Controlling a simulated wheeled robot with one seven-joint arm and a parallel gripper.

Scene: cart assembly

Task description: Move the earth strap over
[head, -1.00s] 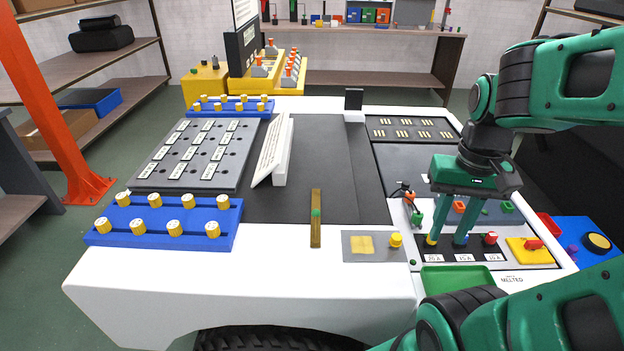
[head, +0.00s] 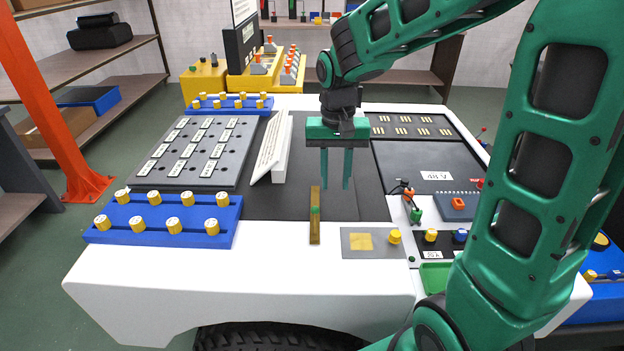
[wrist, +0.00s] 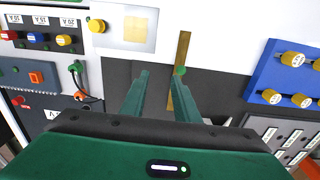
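The earth strap, as I take it, is a narrow brass strip with a green band (head: 314,230). It lies across the front edge of the black mat, partly over the white cart top. It also shows in the wrist view (wrist: 183,48), where my right-hand finger covers part of it. My gripper (head: 335,188) is open and empty, pointing down above the mat, slightly behind and right of the strap's far end. In the wrist view, the gripper (wrist: 163,72) has its fingers apart with only dark mat and white surface between them.
A grey plate with a gold square (head: 360,243) and a yellow knob (head: 395,237) sits right of the strap. A white angled stand (head: 281,150) is behind left. A blue rack of yellow knobs (head: 130,232) is at front left. Fuses and a clip cable (head: 409,192) are right.

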